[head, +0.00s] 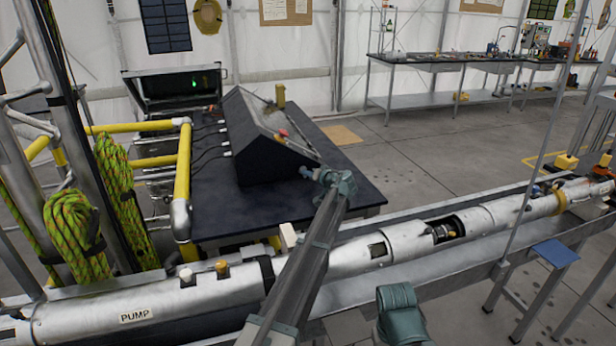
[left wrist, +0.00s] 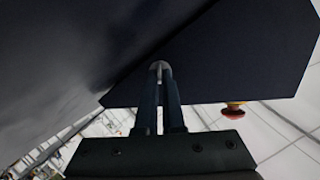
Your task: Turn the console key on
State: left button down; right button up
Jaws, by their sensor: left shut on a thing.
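The black console (head: 262,140) with a sloped panel stands on a dark table in the head view. A red button (head: 283,133) is on it, and shows in the left wrist view (left wrist: 234,110). My left gripper (head: 306,172) is at the console's right end. In the left wrist view my left gripper (left wrist: 158,72) has its fingers together on a small silvery piece, apparently the key (left wrist: 158,65), against the dark console face (left wrist: 225,60). The fingers hide most of it, and its turn angle cannot be told.
The dark table (head: 240,208) has bare room in front of the console. A long silver pump pipe (head: 170,303) crosses the foreground. Yellow rails (head: 182,165) stand left of the table. An open case (head: 180,95) with a green light is behind.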

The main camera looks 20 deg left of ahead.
dwell(0.3)
pick_arm(q)
jog(key=c, duration=1)
grip_release()
jog(key=p+v, duration=0.4)
jog(key=v, duration=0.8)
jog(key=shift+s+d+r, duration=0.15)
jog(key=shift+d, duration=0.05)
jog(key=shift+s+d+r, duration=0.1)
jog(key=shift+s+d, duration=0.3)
jog(key=shift+d, duration=0.1)
